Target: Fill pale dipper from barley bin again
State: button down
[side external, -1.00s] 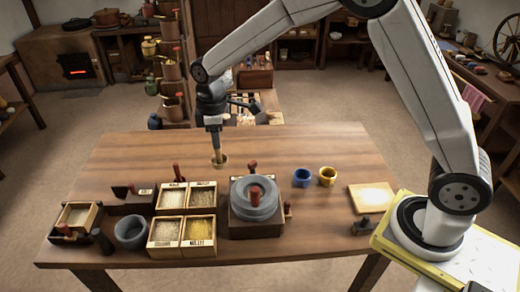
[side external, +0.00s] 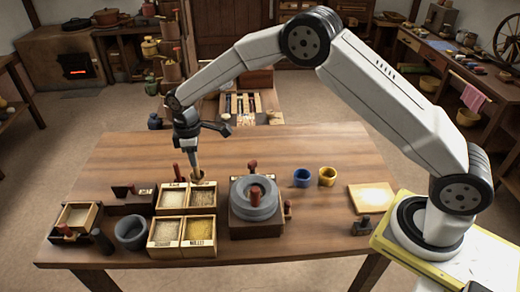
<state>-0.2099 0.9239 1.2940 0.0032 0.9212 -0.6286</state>
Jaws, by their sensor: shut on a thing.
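My gripper (side external: 191,147) is shut on the upright handle of the pale dipper (side external: 196,174). The dipper's small cup is at the back edge of the back right grain bin (side external: 203,197); I cannot tell whether it touches the rim or the grain, or what is in it. The grain bins stand in a two-by-two group with pale wooden walls. The back left bin (side external: 173,198) holds a similar pale grain, and the front right bin (side external: 200,231) holds yellow grain. The bin labels are too small to read surely, so I cannot tell which is barley.
A grey stone quern (side external: 254,204) with a red-brown knob stands right of the bins. A blue cup (side external: 302,178) and a yellow cup (side external: 327,176) stand farther right. A grey mortar (side external: 131,233) stands left. The back of the table (side external: 270,146) is clear.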

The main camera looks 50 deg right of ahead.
aim_at(198, 179)
jog(key=shift+f, duration=1.65)
jog(key=shift+f, duration=0.1)
jog(key=shift+f, duration=4.05)
jog(key=shift+f, duration=0.1)
jog(key=shift+r, duration=4.1)
